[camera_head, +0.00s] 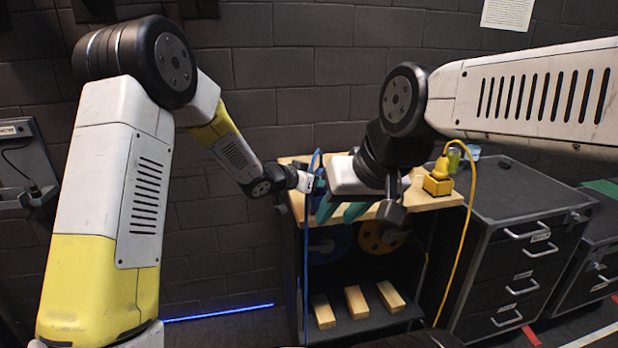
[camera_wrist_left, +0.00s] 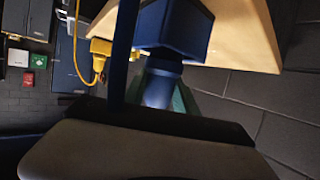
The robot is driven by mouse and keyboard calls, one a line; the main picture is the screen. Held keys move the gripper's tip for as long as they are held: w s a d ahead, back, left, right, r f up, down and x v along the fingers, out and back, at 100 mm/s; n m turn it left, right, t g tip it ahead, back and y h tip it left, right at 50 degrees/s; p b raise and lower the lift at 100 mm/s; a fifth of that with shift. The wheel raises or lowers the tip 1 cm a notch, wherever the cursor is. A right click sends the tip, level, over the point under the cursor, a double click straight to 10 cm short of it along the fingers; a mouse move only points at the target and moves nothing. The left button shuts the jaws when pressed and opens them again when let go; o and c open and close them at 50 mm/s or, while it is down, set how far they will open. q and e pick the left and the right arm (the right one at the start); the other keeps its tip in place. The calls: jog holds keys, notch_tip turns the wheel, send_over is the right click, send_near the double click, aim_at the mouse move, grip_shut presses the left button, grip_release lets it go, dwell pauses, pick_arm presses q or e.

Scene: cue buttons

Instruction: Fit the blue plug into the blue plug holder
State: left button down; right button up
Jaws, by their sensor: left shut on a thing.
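The left wrist view shows the blue plug (camera_wrist_left: 160,88) between the green fingers of my left gripper (camera_wrist_left: 165,92), which is shut on it. The boxy blue plug holder (camera_wrist_left: 172,30) lies directly beyond the plug, in line with it on the wooden top. I cannot tell how deep the plug sits in it. In the head view my left gripper (camera_head: 317,187) is at the table's left side, and the holder is mostly hidden. My right gripper (camera_head: 341,212) hangs in front of the table with its teal fingers apart and empty.
A yellow plug in its holder (camera_head: 437,184) stands on the right of the wooden table top (camera_head: 425,203), its cable hanging down. A blue cable (camera_head: 306,250) hangs at the left. Wooden blocks (camera_head: 356,301) lie on the lower shelf. A grey drawer cabinet (camera_head: 515,250) stands right.

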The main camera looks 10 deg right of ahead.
pick_arm(q)
jog(key=shift+f, duration=0.2)
jog(key=c, duration=0.9)
grip_release()
jog(key=v, duration=0.7)
jog(key=shift+s+a+r, duration=0.1)
jog(key=shift+s+a, duration=0.15)
jog(key=shift+a, duration=0.1)
